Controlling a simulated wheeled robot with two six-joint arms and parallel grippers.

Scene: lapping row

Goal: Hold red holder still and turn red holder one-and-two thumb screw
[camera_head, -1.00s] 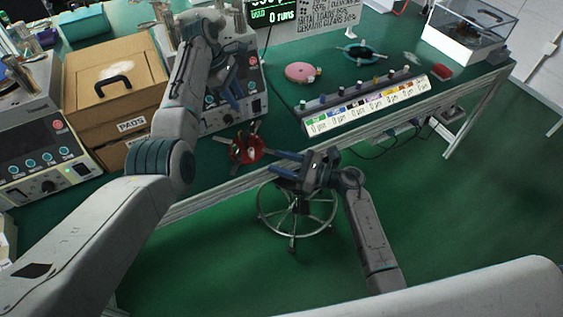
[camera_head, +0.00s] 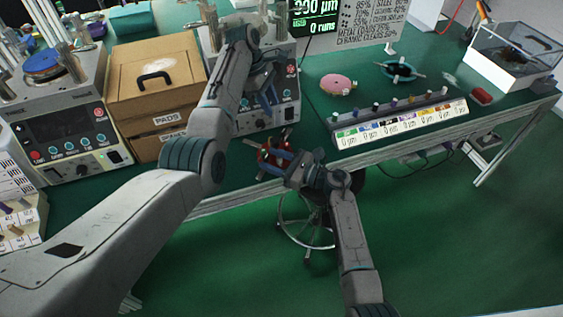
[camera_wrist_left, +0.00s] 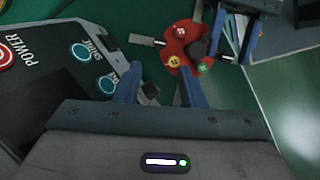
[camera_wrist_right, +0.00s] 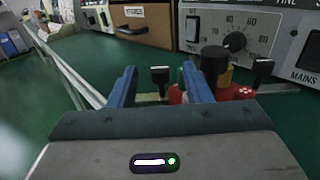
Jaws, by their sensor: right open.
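The red holder (camera_head: 266,150) lies on the green bench near its front edge, partly hidden by my right gripper. In the left wrist view the holder (camera_wrist_left: 178,38) shows a round red body, yellow and green marked spots, and screws sticking out. My left gripper (camera_head: 268,106) is open and empty above and behind the holder; its fingers (camera_wrist_left: 158,72) point toward it. My right gripper (camera_head: 272,160) is open, low at the holder's front side. In the right wrist view a black-headed thumb screw (camera_wrist_right: 160,74) shows between its fingers, seemingly ungripped. I cannot tell which screw it is.
A control machine (camera_head: 250,112) with knobs stands behind the holder. The cardboard PADS box (camera_head: 150,85) is to its left. A labelled rack (camera_head: 400,120) of small pegs, a pink disc (camera_head: 338,84) and a teal ring (camera_head: 398,70) lie to the right.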

